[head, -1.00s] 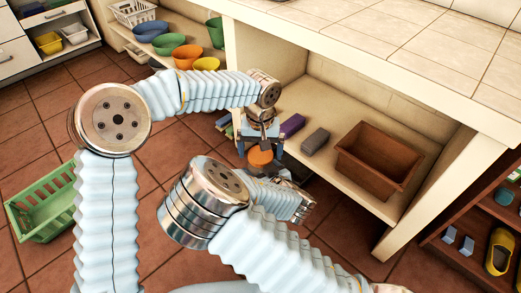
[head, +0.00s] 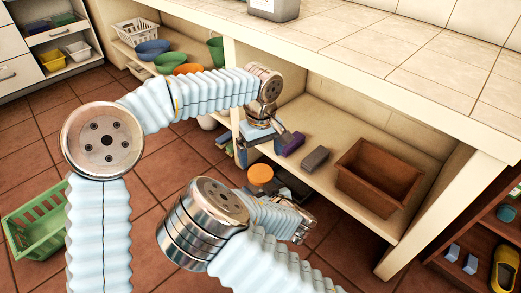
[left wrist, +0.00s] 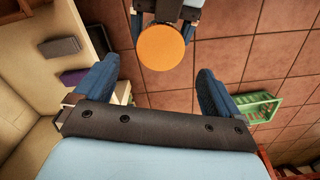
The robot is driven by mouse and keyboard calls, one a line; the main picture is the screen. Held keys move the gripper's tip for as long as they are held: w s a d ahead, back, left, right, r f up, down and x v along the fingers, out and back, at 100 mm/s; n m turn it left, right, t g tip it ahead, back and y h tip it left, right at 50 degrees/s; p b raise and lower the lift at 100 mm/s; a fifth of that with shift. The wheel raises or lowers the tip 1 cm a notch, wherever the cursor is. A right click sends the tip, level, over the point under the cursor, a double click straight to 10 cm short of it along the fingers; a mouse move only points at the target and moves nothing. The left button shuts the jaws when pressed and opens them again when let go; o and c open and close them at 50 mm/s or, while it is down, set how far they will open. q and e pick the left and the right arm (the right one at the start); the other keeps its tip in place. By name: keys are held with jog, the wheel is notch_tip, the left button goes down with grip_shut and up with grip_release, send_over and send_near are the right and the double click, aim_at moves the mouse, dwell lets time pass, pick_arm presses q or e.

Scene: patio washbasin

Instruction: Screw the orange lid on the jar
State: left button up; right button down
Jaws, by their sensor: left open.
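The orange lid (head: 261,174) shows as a round disc below my left gripper in the head view; it also shows face-on in the left wrist view (left wrist: 160,47). The jar is hidden beneath the lid, so I cannot see how the two meet. My left gripper (head: 262,147) is open and empty above the lid, clear of it. In the left wrist view its blue fingers (left wrist: 158,85) are spread wide. My right gripper (left wrist: 164,20) has its fingers on either side of the lid, at the hidden jar's level, and appears to hold the jar off the floor.
The shelf under the tiled counter holds a purple block (head: 292,144), a grey block (head: 314,158) and a brown box (head: 378,178) close to my left gripper. A green basket (head: 38,218) stands on the floor at left. Tiled floor between is open.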

aim_at(261, 172)
pick_arm(q)
jog(key=n, duration=0.2)
jog(key=r+n, duration=0.1)
jog(key=shift+r+n, duration=0.15)
jog(key=shift+n, duration=0.25)
jog(key=shift+f, duration=4)
jog(key=c, duration=1.1)
jog(key=m, duration=0.5)
jog(key=shift+m, duration=0.3)
jog(key=m, duration=0.4)
